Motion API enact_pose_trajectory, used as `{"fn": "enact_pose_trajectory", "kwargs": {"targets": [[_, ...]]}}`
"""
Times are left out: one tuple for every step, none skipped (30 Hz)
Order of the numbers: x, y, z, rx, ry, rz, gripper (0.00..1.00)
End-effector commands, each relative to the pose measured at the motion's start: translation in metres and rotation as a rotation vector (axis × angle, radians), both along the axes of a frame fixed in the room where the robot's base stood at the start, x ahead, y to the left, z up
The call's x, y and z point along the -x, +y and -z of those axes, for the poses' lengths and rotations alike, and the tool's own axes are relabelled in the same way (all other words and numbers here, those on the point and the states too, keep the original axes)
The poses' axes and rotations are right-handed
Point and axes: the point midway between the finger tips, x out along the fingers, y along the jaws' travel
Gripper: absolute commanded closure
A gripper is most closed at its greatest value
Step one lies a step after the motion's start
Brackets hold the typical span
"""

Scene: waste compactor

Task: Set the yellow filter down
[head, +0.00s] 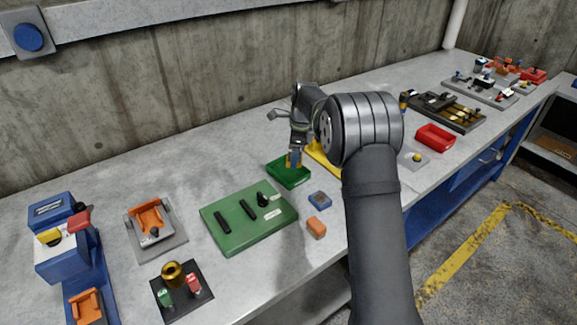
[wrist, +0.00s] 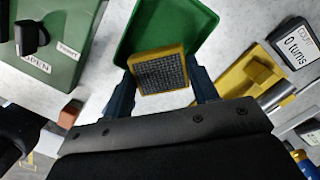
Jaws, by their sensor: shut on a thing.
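The yellow filter (wrist: 161,72) has a yellow frame around a grey mesh face. It sits between the two fingers of my gripper (wrist: 161,80), which is shut on it. In the wrist view it overlaps the near part of the green tray (wrist: 190,16); I cannot tell whether it touches the tray. In the head view my gripper (head: 294,158) points down over the green tray (head: 291,178), with a little yellow showing at the fingertips. Much of the filter is hidden there.
A yellow fixture (head: 320,156) stands close right of the tray; a counter reading "0 turns" (wrist: 298,46) is beside it in the wrist view. A green panel (head: 247,232) with black handles lies front left. Blue (head: 320,199) and orange (head: 316,228) blocks lie in front.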

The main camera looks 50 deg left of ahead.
Motion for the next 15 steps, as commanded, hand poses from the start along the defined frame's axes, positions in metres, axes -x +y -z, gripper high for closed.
{"fn": "enact_pose_trajectory", "kwargs": {"targets": [[0.005, 0.007, 0.006, 0.000, 0.000, -0.003, 0.70], [0.007, 0.011, 0.007, 0.000, 0.000, -0.003, 0.70], [0.009, 0.014, 0.010, 0.000, 0.000, -0.002, 0.70], [0.010, 0.016, 0.011, 0.000, 0.000, -0.002, 0.70], [0.011, 0.017, 0.012, 0.000, 0.000, -0.001, 0.70], [0.012, 0.018, 0.013, 0.000, 0.000, 0.000, 0.70], [0.012, 0.019, 0.014, 0.000, 0.000, 0.000, 0.70], [0.012, 0.019, 0.016, 0.000, 0.000, 0.000, 0.70], [0.013, 0.019, 0.019, 0.001, 0.001, 0.000, 0.70], [0.013, 0.018, 0.023, 0.002, 0.001, 0.000, 0.70], [0.013, 0.018, 0.027, 0.002, 0.001, 0.000, 0.70], [0.013, 0.018, 0.033, 0.002, 0.001, 0.000, 0.70], [0.013, 0.018, 0.038, 0.003, 0.001, 0.000, 0.70], [0.013, 0.018, 0.043, 0.003, 0.001, 0.000, 0.70], [0.013, 0.018, 0.048, 0.002, 0.001, 0.000, 0.70]]}}
